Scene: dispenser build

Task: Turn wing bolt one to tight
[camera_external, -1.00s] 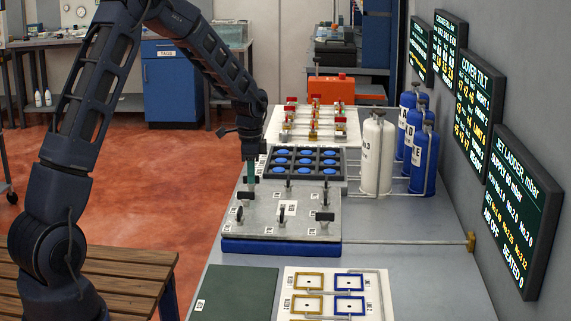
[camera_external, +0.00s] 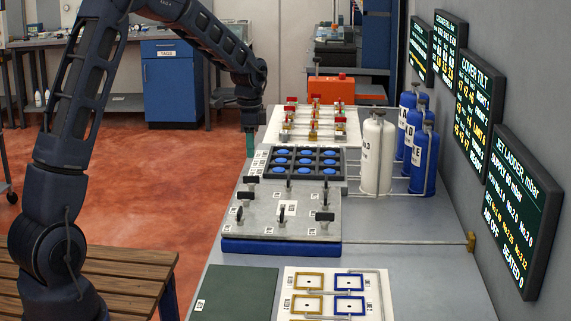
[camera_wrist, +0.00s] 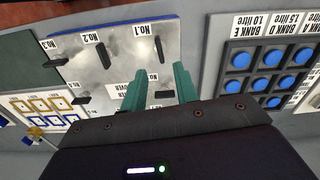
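Wing bolt one (camera_external: 251,179), a black wing handle by the label No.1, stands at the far left corner of the grey cover plate (camera_external: 262,229). In the wrist view the bolt (camera_wrist: 158,48) shows just beyond the fingertips, its wing pointing roughly up and down the picture. My gripper (camera_external: 250,155) hangs above and slightly beyond this bolt, apart from it. In the wrist view its two teal fingers (camera_wrist: 159,68) are spread, with nothing between them. The bolt's shank and seat are too small to judge.
Other black wing bolts stand on the plate, including one by No.2 (camera_wrist: 103,54). A dark tray of blue caps (camera_external: 303,162) lies just behind. White and blue cylinders (camera_external: 377,155) stand right. A green mat (camera_external: 236,295) lies in front.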

